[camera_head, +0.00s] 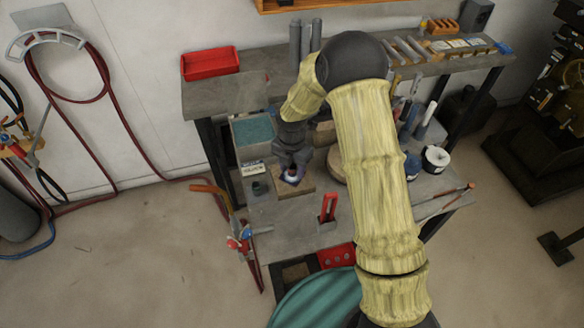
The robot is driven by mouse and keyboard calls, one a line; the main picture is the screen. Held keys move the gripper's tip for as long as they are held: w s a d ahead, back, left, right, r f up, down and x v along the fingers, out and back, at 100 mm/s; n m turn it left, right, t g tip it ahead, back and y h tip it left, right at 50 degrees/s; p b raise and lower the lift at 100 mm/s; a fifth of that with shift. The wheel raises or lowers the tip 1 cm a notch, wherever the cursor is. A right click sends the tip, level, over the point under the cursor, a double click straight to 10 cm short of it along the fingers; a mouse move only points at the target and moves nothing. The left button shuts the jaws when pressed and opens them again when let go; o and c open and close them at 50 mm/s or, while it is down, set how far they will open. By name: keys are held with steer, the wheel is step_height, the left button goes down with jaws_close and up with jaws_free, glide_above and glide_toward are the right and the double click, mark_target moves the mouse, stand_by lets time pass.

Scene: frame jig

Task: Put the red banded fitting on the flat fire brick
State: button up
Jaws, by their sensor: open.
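My gripper (292,168) points down over a flat tan slab (304,186) on the bench, which looks like the flat fire brick. Its jaws are open. A small pale and dark fitting (291,177) shows right at the fingertips, over the slab. It looks to be standing on the slab, but the gripper hides part of it. I cannot make out a red band on it at this size. A dark green fitting (259,187) stands on the bench to the left of the slab, apart from the gripper.
A red upright holder (328,208) stands in front of the slab. A teal-topped box (253,131) and a small labelled card (252,169) are behind left. A round wooden block and a white-topped can (436,158) are to the right. Clamps hang at the left bench edge.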

mark_target(292, 166)
step_height(292, 166, up, 12)
steer(key=b, duration=0.1)
steer(key=shift+f, duration=0.15)
stand_by(0.7)
steer(key=s+d+r+m+t, duration=0.1)
steer(key=s+d+m, duration=0.6)
steer(key=m, duration=0.8)
steer(key=s+d+r+m+t, duration=0.1)
steer(key=s+d+r+m, duration=0.2)
steer(key=s+d+m, duration=0.5)
steer(key=s+m, duration=0.3)
steer(key=m, duration=0.4)
steer(key=shift+s+d+t, duration=0.2)
steer(key=shift+s+t, duration=0.1)
steer(key=shift+s, duration=0.1)
